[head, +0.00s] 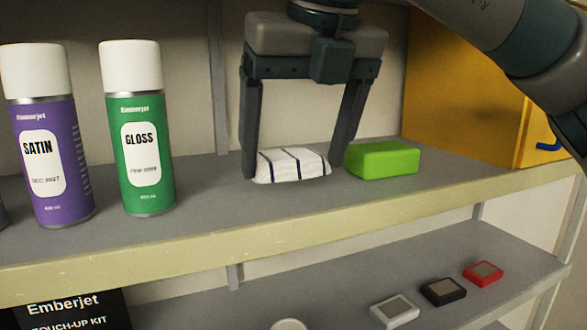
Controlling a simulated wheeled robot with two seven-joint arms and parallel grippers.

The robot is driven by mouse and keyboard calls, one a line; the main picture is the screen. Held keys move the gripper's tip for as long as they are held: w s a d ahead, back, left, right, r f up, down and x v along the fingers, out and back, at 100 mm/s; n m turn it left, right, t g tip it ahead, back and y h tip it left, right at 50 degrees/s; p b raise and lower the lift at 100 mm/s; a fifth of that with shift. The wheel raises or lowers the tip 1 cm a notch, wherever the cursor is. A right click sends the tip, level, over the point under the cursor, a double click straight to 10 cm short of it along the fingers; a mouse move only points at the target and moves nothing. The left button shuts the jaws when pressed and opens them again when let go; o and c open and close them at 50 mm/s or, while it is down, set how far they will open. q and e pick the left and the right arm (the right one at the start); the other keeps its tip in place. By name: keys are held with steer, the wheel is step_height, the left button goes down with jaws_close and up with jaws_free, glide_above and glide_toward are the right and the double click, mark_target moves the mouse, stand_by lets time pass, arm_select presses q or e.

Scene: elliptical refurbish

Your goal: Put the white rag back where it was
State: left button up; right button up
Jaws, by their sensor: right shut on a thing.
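The white rag (292,165) is a small folded bundle with dark stripes. It is on or just above the grey upper shelf, left of a green block. My right gripper (295,172) points down over it, with one finger at each end of the rag, and is shut on it. Whether the rag's underside touches the shelf is hard to tell. My left gripper is not in view.
A bright green block (382,160) sits close beside the right finger. A green GLOSS can (143,150) and a purple SATIN can (48,160) stand to the left. A yellow box (465,85) stands behind right. Small items, including a red one (483,273), lie on the lower shelf.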

mark_target(295, 159)
steer(key=shift+w+a+r+p, duration=0.1)
steer(key=shift+w+a+p, duration=0.1)
steer(key=shift+w+p, duration=0.3)
step_height(295, 159, down, 3)
steer(key=shift+w+r+p, duration=0.15)
steer(key=shift+r+p, duration=0.05)
steer(key=shift+p, duration=0.75)
steer(key=shift+f, duration=0.55)
steer(key=shift+f, duration=0.15)
steer(key=o, duration=0.9)
steer(key=shift+r, duration=0.2)
